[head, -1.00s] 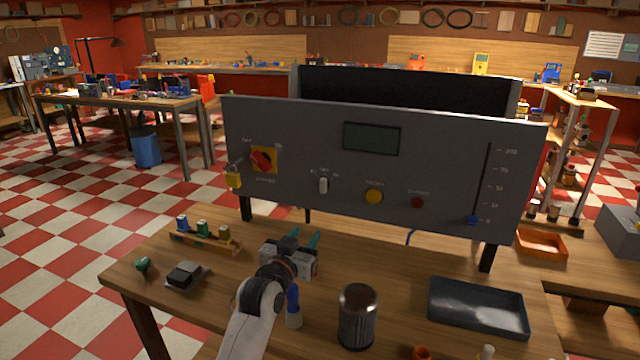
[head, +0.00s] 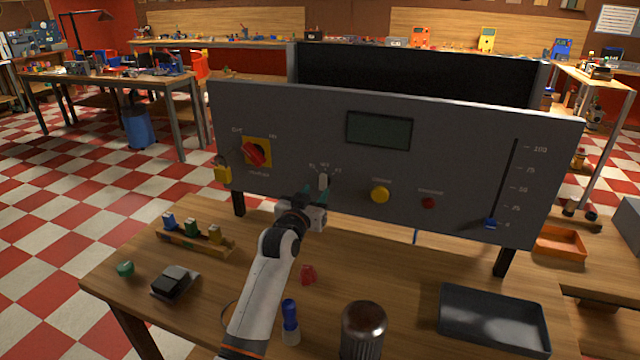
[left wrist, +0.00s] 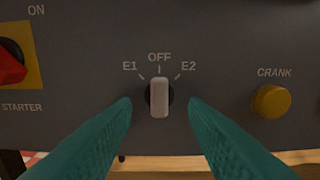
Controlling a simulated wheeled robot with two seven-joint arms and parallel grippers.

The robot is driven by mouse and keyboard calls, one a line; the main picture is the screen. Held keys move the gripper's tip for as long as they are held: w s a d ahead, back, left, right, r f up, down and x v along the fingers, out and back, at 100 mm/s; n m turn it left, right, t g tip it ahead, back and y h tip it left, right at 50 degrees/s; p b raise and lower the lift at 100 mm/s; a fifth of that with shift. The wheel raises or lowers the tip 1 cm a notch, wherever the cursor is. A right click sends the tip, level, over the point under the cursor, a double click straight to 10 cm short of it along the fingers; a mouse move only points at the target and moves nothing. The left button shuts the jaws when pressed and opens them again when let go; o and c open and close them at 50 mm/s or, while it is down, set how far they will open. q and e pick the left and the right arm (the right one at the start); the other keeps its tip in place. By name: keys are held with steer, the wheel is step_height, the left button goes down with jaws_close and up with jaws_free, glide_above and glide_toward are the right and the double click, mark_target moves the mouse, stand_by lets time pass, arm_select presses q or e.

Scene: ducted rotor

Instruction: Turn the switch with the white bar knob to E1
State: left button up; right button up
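The switch with the white bar knob (left wrist: 159,98) is on the grey panel. In the left wrist view its bar stands upright, in line with the OFF mark, with E1 to the upper left and E2 to the upper right. The knob also shows in the head view (head: 323,181). My left gripper (left wrist: 160,112) is open, with one teal finger on each side of the knob and a gap on both sides. In the head view the left gripper (head: 318,196) is just below and in front of the knob. My right gripper is not in view.
A red starter switch (head: 256,153) and a yellow padlock (head: 222,174) are on the panel's left. A yellow crank button (left wrist: 271,101) is right of the knob. A dark tray (head: 494,318), a metal cylinder (head: 363,332) and small parts lie on the table below.

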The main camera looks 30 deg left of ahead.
mark_target(322, 183)
arm_select(q)
steer(key=x, duration=0.3)
steer(key=shift+w+a, duration=0.15)
steer(key=shift+w, duration=0.5)
steer(key=shift+w+a, duration=0.1)
steer(key=shift+w, duration=0.1)
jaws_close()
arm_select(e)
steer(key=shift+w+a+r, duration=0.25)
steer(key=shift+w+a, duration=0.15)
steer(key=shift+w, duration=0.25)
